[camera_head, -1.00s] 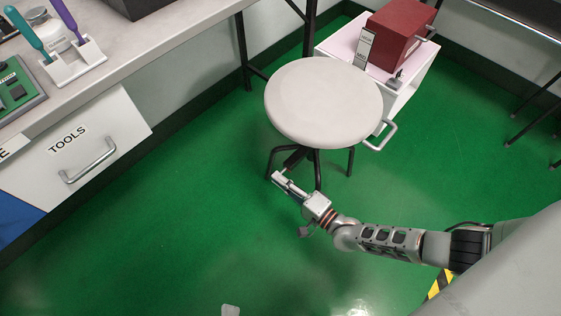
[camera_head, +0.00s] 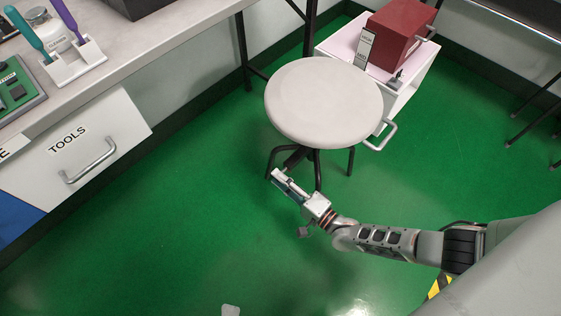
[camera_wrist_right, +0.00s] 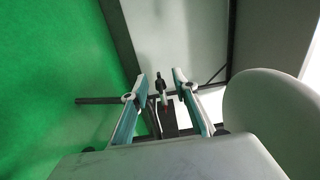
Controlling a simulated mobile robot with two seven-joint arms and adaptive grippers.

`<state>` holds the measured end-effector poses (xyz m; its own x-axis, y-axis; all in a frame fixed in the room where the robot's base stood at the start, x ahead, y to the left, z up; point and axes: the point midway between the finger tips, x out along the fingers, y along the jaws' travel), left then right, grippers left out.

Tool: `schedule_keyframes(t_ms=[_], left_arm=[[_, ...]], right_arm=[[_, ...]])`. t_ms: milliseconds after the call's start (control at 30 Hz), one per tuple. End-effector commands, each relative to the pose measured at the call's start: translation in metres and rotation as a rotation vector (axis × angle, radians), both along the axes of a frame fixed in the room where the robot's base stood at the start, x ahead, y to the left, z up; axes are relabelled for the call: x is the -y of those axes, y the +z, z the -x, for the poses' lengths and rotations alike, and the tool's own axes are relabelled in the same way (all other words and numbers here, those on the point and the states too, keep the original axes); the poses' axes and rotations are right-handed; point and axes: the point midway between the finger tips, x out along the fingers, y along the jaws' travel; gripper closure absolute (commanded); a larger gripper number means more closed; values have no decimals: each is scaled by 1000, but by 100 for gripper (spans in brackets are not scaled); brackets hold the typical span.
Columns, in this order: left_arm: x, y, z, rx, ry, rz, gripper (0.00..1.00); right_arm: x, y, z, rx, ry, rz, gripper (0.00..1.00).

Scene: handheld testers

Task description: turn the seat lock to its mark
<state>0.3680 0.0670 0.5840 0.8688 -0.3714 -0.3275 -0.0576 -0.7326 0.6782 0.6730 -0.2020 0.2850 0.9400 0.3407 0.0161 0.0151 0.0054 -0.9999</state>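The round pale stool seat (camera_head: 323,101) stands on dark legs in the middle of the head view. A dark lever-like part (camera_head: 293,160), seemingly the seat lock, shows below the seat's near edge. My right gripper (camera_head: 282,178) is low beside the stool, just under the seat. In the right wrist view its two fingers (camera_wrist_right: 160,77) are apart. A slim part with a black tip and pale body (camera_wrist_right: 163,94), likely the lock, shows in the gap between them. I cannot tell if they touch it. No mark can be made out. My left gripper is not in view.
A white cabinet (camera_head: 402,98) with a red box (camera_head: 402,36) stands behind the stool to the right. A bench (camera_head: 150,42) with a TOOLS drawer (camera_head: 90,150) is at the left.

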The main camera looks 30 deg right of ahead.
Motion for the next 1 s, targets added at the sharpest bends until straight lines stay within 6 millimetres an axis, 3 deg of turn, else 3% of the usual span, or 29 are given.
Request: schedule_keyframes(t_ms=[267,700,1000], left_arm=[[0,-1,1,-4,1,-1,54],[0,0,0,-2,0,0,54],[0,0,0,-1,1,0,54]], right_arm=[[5,-2,14,-3,1,0,71],[33,-2,92,-3,0,1,71],[41,-2,112,1,0,0,71]])
